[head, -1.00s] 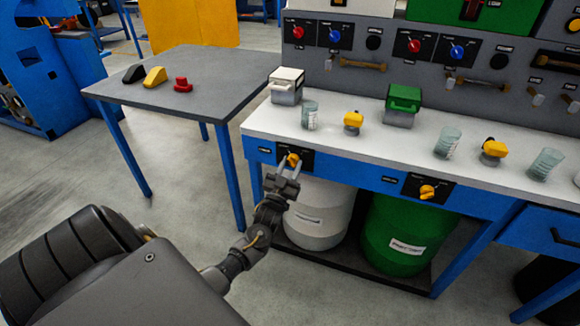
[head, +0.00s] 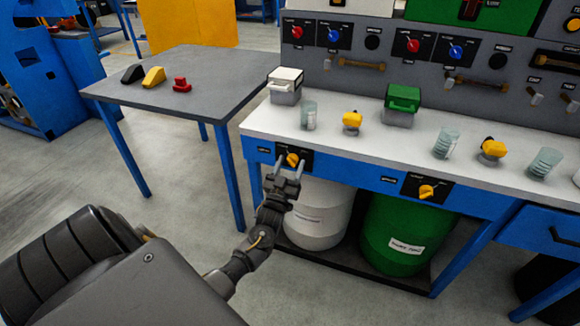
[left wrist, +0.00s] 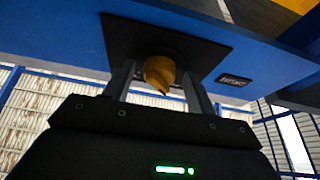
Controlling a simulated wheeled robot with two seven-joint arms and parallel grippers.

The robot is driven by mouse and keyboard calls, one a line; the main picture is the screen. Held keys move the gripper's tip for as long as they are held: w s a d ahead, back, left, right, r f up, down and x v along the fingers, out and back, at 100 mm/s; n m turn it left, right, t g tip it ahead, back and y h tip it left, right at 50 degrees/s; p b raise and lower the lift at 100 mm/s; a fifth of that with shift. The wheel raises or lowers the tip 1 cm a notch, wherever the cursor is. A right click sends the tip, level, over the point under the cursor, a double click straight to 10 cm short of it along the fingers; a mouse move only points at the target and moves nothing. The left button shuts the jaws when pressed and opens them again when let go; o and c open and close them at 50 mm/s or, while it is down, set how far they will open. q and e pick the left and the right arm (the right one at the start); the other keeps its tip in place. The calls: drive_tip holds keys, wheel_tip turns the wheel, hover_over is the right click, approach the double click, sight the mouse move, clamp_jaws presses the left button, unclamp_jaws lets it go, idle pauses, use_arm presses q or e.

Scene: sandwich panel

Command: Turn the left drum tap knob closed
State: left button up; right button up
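The left drum tap knob (head: 292,160) is yellow, on a black plate on the blue front rail of the bench, above the white drum (head: 318,215). It also shows in the left wrist view (left wrist: 160,72). My left gripper (head: 287,169) is in front of the plate with its fingers spread, one on each side of the knob. In the left wrist view the gripper (left wrist: 160,85) is open, with gaps seen between its fingers and the knob. My right gripper is not in view.
A second yellow knob (head: 427,191) sits on the rail above the green drum (head: 404,235). A grey table (head: 215,80) with small coloured items stands to the left. The bench top (head: 330,135) holds glasses and boxes. The floor left of my arm is clear.

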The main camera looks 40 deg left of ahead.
use_arm(q)
drive_tip(key=v, duration=1)
drive_tip(key=shift+s, duration=0.4)
drive_tip(key=shift+d+f, duration=0.1)
